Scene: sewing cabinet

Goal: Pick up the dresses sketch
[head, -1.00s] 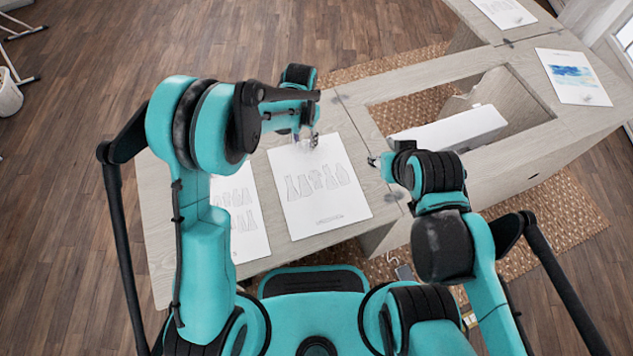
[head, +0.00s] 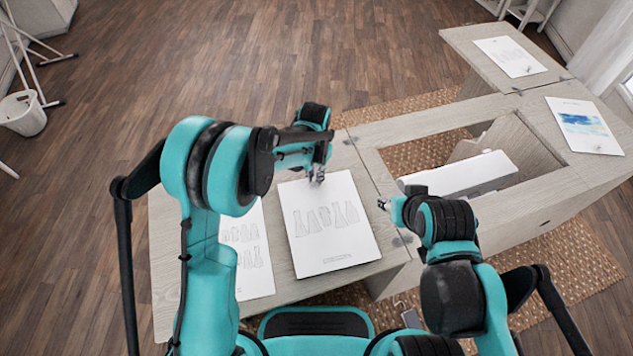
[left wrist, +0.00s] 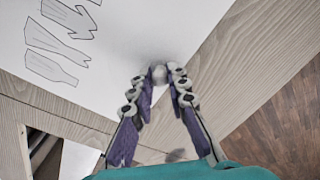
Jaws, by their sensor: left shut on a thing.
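The dresses sketch (head: 325,243) is a white sheet with a row of outlined dresses, near the middle of the cabinet top in the head view. My left gripper (head: 317,179) is at its far edge, shut on the sheet. The left wrist view shows the fingertips (left wrist: 160,76) together at the edge of the white paper (left wrist: 125,35), with dress outlines to the left. I cannot tell clearly whether the sheet is raised off the wood. My right gripper (head: 384,204) is to the right of the sheet, apart from it; its jaws are too small to read.
Another sketch sheet (head: 245,262) lies left of the dresses sketch, partly hidden by my left arm. A white machine (head: 458,176) sits in the cabinet opening (head: 425,152) on the right. A blue painting (head: 585,126) and another sketch (head: 510,56) lie farther right. A bin (head: 22,113) stands on the floor.

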